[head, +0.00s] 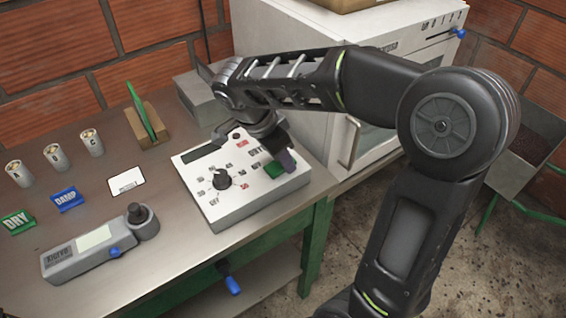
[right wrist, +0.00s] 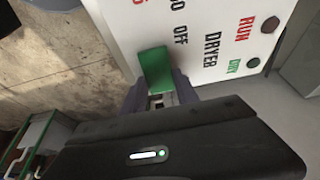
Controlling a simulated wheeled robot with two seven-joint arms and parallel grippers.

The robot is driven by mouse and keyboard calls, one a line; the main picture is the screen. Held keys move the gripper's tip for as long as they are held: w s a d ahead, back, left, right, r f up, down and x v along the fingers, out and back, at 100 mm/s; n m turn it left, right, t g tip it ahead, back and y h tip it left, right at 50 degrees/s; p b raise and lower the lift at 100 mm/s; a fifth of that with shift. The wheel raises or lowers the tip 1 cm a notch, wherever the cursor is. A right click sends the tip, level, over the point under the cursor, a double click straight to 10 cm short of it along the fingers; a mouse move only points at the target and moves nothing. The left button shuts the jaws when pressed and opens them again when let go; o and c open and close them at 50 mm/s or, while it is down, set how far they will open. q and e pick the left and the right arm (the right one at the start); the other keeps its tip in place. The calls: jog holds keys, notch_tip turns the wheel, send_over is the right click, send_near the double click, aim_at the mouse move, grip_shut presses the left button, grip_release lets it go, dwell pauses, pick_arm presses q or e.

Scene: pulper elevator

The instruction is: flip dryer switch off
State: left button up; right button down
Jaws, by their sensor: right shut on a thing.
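The white control box (head: 213,202) stands on the bench, with a black dial knob (head: 222,180) and a grey display strip on its top. The green dryer switch (head: 274,169) is at its right side. In the right wrist view the green switch (right wrist: 156,68) sits beside the printed words OFF and DRYER. My right gripper (head: 281,160) is down at the switch. In the right wrist view my right gripper (right wrist: 160,92) has its fingers on both sides of the switch, shut on it. The switch's exact tilt is hard to tell. My left gripper is not in view.
A white oven (head: 290,60) stands right behind the box. A grey handheld meter (head: 90,249), DRY (head: 17,222) and DAMP (head: 67,199) tags, several cups (head: 56,157) and a wooden stand (head: 148,124) with a green card occupy the bench's left. Floor is open at front right.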

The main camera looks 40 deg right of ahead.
aim_at(274, 168)
jog(key=c, duration=0.9)
grip_release()
jog(key=v, duration=0.6)
jog(key=shift+a+r+p, duration=0.1)
jog(key=shift+r+p, duration=0.5)
jog(key=shift+p, duration=0.4)
jog(key=shift+a+r+p, duration=0.2)
jog(key=shift+r+p, duration=0.1)
jog(key=shift+p, duration=0.1)
jog(key=shift+f, duration=0.1)
